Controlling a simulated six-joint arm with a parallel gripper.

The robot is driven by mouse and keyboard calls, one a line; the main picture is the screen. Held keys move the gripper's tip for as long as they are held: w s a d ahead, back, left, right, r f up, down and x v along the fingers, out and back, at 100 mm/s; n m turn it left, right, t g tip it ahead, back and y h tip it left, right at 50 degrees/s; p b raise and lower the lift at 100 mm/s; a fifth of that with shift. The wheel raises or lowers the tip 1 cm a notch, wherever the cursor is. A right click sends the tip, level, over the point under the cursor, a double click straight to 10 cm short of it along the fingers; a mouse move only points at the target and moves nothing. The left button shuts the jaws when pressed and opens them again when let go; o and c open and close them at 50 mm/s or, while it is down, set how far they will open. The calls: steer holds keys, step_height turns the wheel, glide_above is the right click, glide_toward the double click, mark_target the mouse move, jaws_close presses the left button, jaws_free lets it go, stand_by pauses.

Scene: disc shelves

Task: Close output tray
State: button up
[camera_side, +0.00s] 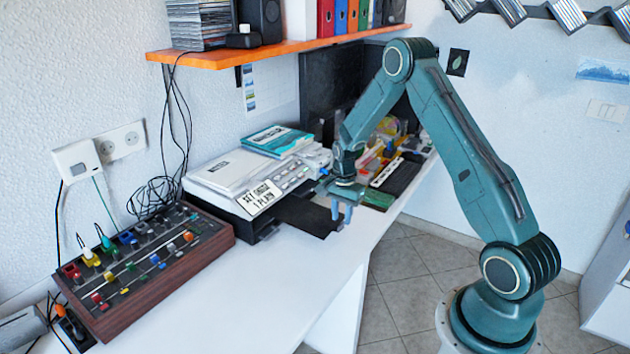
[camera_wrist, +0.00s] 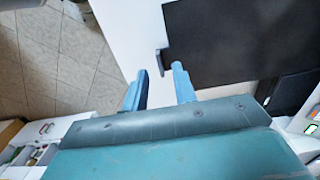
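The output tray (camera_side: 310,217) is a flat black plate that sticks out from the front of the white printer (camera_side: 225,172) over the white desk. In the wrist view the tray (camera_wrist: 235,40) fills the upper right, with a small dark tab (camera_wrist: 162,62) on its left edge. My gripper (camera_side: 342,212) is at the outer end of the tray. In the wrist view my gripper (camera_wrist: 156,82) has its two blue fingers apart with nothing between them. One finger is close to the tab; I cannot tell whether they touch.
A mixer panel with coloured knobs (camera_side: 135,258) stands on the desk at the left. Books (camera_side: 277,140) lie on the printer. A keyboard (camera_side: 400,175) and coloured items lie behind my gripper. An orange shelf (camera_side: 270,50) hangs above. The front desk surface (camera_side: 290,285) is clear.

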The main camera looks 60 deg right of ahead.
steer(key=shift+f, duration=1.15)
jaws_close()
